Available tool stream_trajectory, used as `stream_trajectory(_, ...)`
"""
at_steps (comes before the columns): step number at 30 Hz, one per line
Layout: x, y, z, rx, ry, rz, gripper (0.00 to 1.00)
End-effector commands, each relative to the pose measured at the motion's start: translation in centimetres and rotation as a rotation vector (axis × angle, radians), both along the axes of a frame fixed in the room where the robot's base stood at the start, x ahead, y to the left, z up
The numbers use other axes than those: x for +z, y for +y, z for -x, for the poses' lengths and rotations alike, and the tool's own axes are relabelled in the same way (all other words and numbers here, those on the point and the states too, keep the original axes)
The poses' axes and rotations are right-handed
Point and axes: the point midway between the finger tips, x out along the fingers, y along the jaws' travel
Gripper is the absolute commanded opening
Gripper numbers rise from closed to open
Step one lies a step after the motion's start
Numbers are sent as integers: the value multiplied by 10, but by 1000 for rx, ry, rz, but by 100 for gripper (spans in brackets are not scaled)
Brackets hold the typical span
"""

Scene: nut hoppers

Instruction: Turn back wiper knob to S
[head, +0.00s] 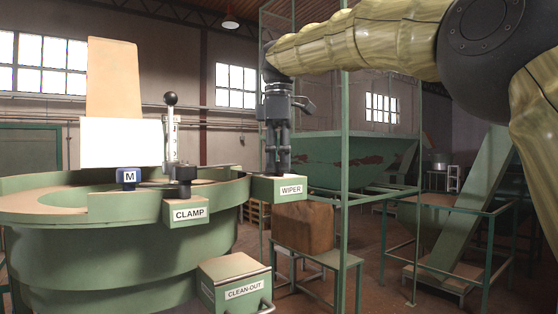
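The wiper box (262,188), green with a white WIPER label, sticks out from the right side of the round green hopper (120,250). My gripper (279,172) is dark and points straight down, with its tips at the top of this box. The wiper knob cannot be made out; my gripper covers the spot above the label. Whether the fingers are open or closed on a knob does not show. No S mark is readable.
A black knob (184,180) sits on the CLAMP box (186,212), and a blue M knob (129,177) is farther left. A black-balled lever (171,99) stands behind. The CLEAN-OUT box (236,280) is below. A green post (344,150) rises right of my gripper.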

Motion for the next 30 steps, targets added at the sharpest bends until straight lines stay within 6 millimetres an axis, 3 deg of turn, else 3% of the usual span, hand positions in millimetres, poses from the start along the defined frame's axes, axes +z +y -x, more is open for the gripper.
stream_trajectory(1,1,0,0,0,-1,0,47)
stream_trajectory(3,0,0,0,0,0,0,56)
stream_trajectory(15,4,0,0,0,0,0,56)
stream_trajectory(30,58,1,-1,0,-1,-1,56)
